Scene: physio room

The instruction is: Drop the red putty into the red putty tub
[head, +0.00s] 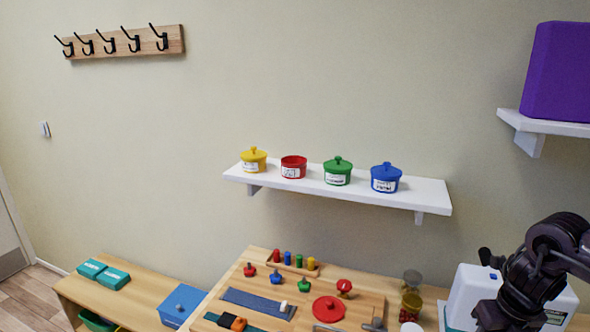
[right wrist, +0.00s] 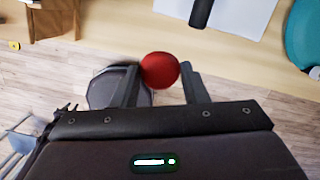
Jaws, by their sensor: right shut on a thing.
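The red putty (right wrist: 160,69) is a round red ball between the fingertips of my right gripper (right wrist: 159,76), which is shut on it in the right wrist view. In the head view my dark right arm shows at the lower right, well to the right of the tubs; the putty cannot be made out there. The red putty tub (head: 293,168) stands upright and without a lid on the white wall shelf, between the yellow and green tubs. Its inside is mostly hidden. A red lid (head: 328,308) lies on the table below. My left gripper is not in view.
The wall shelf (head: 420,203) also holds lidded yellow (head: 254,160), green (head: 337,172) and blue (head: 385,178) tubs. Below is a wooden table with pegs, jars and a white box (head: 470,290). A purple block (head: 557,72) sits on a higher shelf at right.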

